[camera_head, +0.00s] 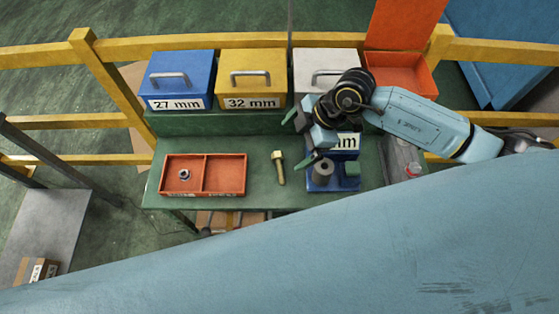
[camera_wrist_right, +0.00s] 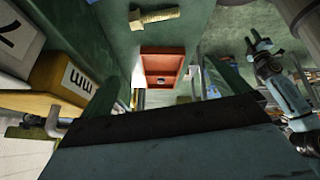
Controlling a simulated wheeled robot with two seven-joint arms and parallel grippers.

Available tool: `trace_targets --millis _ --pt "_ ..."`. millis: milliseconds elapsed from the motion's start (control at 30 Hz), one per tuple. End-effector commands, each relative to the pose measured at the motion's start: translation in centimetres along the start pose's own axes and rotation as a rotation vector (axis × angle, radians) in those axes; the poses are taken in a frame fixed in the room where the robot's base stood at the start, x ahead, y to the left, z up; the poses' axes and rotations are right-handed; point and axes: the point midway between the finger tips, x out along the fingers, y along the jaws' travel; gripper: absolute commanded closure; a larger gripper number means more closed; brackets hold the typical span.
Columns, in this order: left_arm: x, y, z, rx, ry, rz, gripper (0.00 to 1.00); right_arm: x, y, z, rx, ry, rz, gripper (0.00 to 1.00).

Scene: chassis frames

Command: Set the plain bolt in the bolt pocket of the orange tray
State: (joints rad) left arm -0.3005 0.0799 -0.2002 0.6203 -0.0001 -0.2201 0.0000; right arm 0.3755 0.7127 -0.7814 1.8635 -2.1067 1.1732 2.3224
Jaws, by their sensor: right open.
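The bolt (camera_head: 279,168), brass-coloured with a hex head, lies on the green table to the right of the tray. It also shows at the top of the right wrist view (camera_wrist_right: 158,16). The orange tray (camera_head: 203,175) has two compartments; a small nut (camera_head: 185,174) sits in the left one and the right one is empty. My right gripper (camera_head: 299,141) is open and empty, above the table to the right of the bolt, apart from it. What looks like my left gripper (camera_wrist_right: 259,44) shows small in the right wrist view; its jaws are unclear.
A blue fixture (camera_head: 320,186) with a grey cylinder and a green block stands right of the bolt. A blue box (camera_head: 178,80), a yellow box (camera_head: 252,79) and a white box (camera_head: 312,70) line the back shelf. An orange open bin (camera_head: 405,84) stands back right.

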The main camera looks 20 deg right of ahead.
Motion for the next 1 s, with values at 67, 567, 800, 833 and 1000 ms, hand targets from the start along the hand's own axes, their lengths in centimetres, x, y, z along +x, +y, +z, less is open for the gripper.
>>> trace_targets --millis 67,567,800,833,1000 --pt "-0.3 0.0 0.0 0.0 0.0 0.0 0.64 -0.1 0.0 1.3 0.037 -0.07 0.001 0.0" --pt "-0.1 0.0 0.0 0.0 0.0 0.0 0.64 7.0 0.2 3.1 0.061 -0.116 0.006 0.0" --pt "-0.1 0.0 0.0 0.0 0.0 0.0 0.64 8.6 0.1 3.3 0.06 -0.116 0.006 0.0" --pt "-0.2 0.0 0.0 0.0 0.0 0.0 0.64 8.8 0.1 3.3 0.06 -0.116 0.005 0.0" --pt "-0.2 0.0 0.0 0.0 0.0 0.0 0.64 11.1 0.3 3.6 0.059 -0.116 0.006 0.0"
